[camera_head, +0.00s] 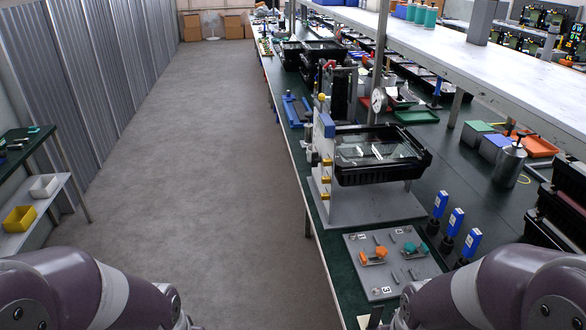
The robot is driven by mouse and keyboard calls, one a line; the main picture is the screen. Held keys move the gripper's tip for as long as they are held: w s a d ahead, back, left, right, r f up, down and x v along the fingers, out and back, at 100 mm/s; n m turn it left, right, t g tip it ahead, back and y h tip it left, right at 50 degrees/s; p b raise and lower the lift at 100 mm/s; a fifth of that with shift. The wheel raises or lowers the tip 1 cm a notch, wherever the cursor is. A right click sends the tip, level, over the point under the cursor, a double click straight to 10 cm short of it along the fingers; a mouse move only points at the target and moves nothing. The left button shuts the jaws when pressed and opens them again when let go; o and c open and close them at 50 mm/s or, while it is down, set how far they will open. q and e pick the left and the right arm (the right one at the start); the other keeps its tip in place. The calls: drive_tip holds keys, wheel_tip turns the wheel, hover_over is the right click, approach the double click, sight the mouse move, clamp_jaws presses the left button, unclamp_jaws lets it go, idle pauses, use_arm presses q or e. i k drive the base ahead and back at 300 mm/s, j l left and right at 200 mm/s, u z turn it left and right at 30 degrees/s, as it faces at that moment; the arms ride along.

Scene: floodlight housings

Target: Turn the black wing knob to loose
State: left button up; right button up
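A black floodlight housing (372,174) with a clear glass front sits in a grey upright fixture (325,150) near the table's left edge. Brass-coloured fittings (326,180) run down the fixture's left side. I cannot make out a black wing knob for certain at this size. A grey plate (412,284) in front of the fixture carries orange (381,252) and teal (409,247) knobs. Only links of my two arms show, at the bottom left and bottom right corners. Neither gripper is in view.
Several blue-and-black tools (455,222) stand right of the plate. A metal pump bottle (508,165) and coloured bins (479,131) stand farther right. A white shelf (480,70) overhangs the dark green table (430,190). The grey floor aisle (210,150) to the left is clear.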

sight(315, 159)
drive_tip(key=i+j+z, duration=0.3)
drive_tip(key=i+j, duration=0.3)
drive_tip(key=i+j+z, duration=0.1)
drive_tip(key=i+j, duration=0.15)
drive_tip(key=i+j+z, duration=0.15)
drive_tip(key=j, duration=0.25)
drive_tip(key=i+j+z, duration=0.15)
drive_tip(key=i+j, duration=0.2)
drive_tip(key=i+j+z, duration=0.15)
drive_tip(key=j, duration=0.3)
drive_tip(key=i+j+z, duration=0.15)
drive_tip(key=j, duration=0.3)
drive_tip(key=i, duration=0.1)
